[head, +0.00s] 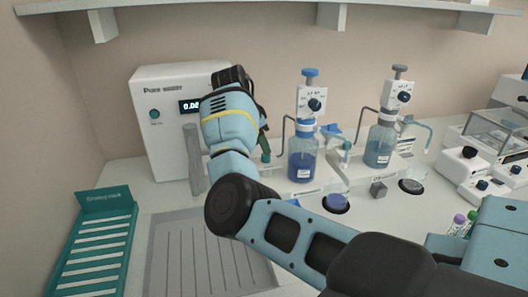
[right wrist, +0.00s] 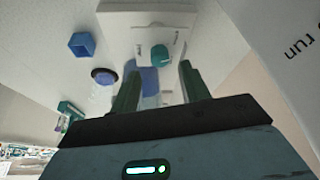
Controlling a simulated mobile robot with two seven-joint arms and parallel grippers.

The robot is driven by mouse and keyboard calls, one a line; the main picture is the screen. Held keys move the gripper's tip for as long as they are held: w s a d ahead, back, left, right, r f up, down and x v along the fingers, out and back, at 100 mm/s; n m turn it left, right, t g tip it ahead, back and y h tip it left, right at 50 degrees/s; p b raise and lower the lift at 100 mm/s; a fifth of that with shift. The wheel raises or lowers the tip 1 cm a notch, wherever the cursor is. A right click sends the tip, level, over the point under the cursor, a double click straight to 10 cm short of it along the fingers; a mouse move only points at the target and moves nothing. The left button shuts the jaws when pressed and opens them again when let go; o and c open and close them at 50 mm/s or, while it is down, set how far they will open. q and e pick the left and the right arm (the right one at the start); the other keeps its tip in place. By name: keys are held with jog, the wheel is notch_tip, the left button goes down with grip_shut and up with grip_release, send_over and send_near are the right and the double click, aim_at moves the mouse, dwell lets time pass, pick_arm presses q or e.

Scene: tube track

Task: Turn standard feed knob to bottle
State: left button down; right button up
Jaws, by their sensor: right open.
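A bottle with blue liquid (head: 302,166) stands at the centre of the head view. Its white head panel carries a dark round knob (head: 314,105) with small lettering above. A second, paler blue bottle (head: 379,148) stands to its right with a similar knob (head: 404,98). In the right wrist view a teal knob (right wrist: 160,55) sits on a white panel beyond my fingertips, apart from them; I cannot tell which bottle it belongs to. My right gripper (right wrist: 160,80) is open and empty. In the head view a green finger (head: 265,150) shows left of the blue bottle. My left gripper is out of view.
A white pure water unit (head: 160,85) stands behind my right arm. A teal rack (head: 105,235) and a grey ribbed tray (head: 180,255) are at the front left. Small white instruments (head: 465,160) fill the right. A shelf (head: 220,5) runs overhead.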

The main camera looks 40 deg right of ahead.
aim_at(266, 158)
jog(key=shift+x, duration=2.1)
jog(key=c, duration=1)
